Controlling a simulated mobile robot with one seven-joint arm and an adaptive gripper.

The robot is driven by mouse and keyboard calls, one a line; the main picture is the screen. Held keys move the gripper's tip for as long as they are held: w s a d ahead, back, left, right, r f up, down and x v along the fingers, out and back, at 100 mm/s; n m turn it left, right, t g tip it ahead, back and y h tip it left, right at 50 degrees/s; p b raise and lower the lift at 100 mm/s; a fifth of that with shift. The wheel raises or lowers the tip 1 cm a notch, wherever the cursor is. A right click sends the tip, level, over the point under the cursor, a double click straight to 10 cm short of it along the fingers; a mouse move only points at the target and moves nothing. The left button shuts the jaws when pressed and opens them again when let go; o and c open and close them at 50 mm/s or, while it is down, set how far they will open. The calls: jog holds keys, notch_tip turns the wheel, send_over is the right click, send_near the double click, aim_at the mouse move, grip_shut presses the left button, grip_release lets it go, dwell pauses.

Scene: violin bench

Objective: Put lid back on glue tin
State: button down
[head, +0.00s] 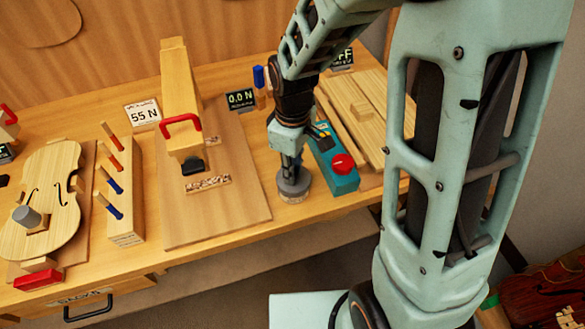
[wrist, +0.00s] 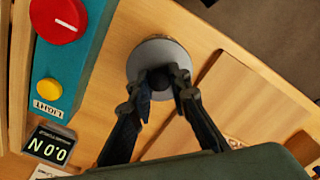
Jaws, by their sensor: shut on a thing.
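My gripper (head: 291,172) points down near the bench's front edge, shut on the dark knob (wrist: 178,74) of a round grey lid. The lid (head: 293,186) is level under the fingers; it also shows in the wrist view (wrist: 152,55). A pale band of the glue tin (head: 294,199) shows directly below the lid in the head view. The lid hides the tin's top, and I cannot tell whether the lid is fully seated or slightly above it.
A teal control box (head: 334,160) with a red button stands close to the right. A wooden board (head: 220,215) with a clamp-like fixture lies to the left. A force display (head: 241,99) and wooden slats (head: 370,110) are behind.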

dwell(0.4)
jog(key=c, duration=1.7)
grip_release()
jog(key=shift+c, duration=0.2)
jog(key=o, duration=0.5)
jog(key=shift+r, duration=0.1)
jog(key=shift+r+p, duration=2.75)
jog(key=shift+r, duration=0.7)
